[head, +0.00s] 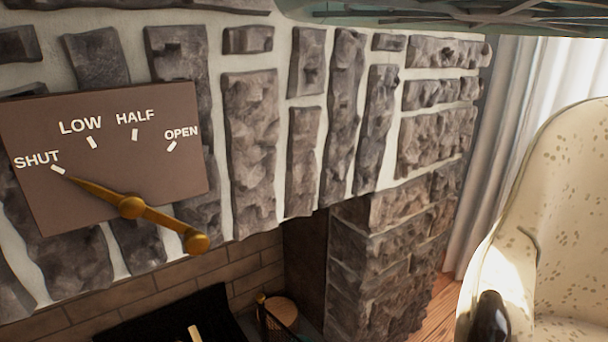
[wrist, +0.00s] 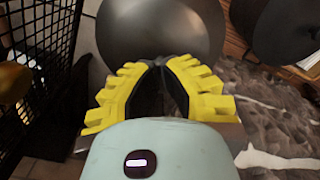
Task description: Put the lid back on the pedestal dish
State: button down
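I cannot make out a pedestal dish or its lid for certain in either view. In the wrist view my gripper (wrist: 158,66) has yellow-padded fingers whose dark tips come together, so it looks shut. Nothing shows clearly between the tips. A smooth, round, dark grey thing (wrist: 160,30) lies directly beyond the tips and is cut off by the top edge. I cannot tell whether it is the lid or a bowl, or whether the fingertips touch it. My gripper is not seen in the head view.
A stone fireplace (head: 250,150) fills the head view. Its brown dial plate (head: 110,190) has a brass pointer (head: 132,207) at SHUT. A speckled armchair (head: 560,200) stands right. In the wrist view, black mesh (wrist: 40,70) is close on the left and a dark round thing (wrist: 285,35) is upper right.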

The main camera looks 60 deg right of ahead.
jog(key=shift+r, duration=0.1)
jog(key=shift+r+p, duration=3.25)
jog(key=shift+r, duration=0.2)
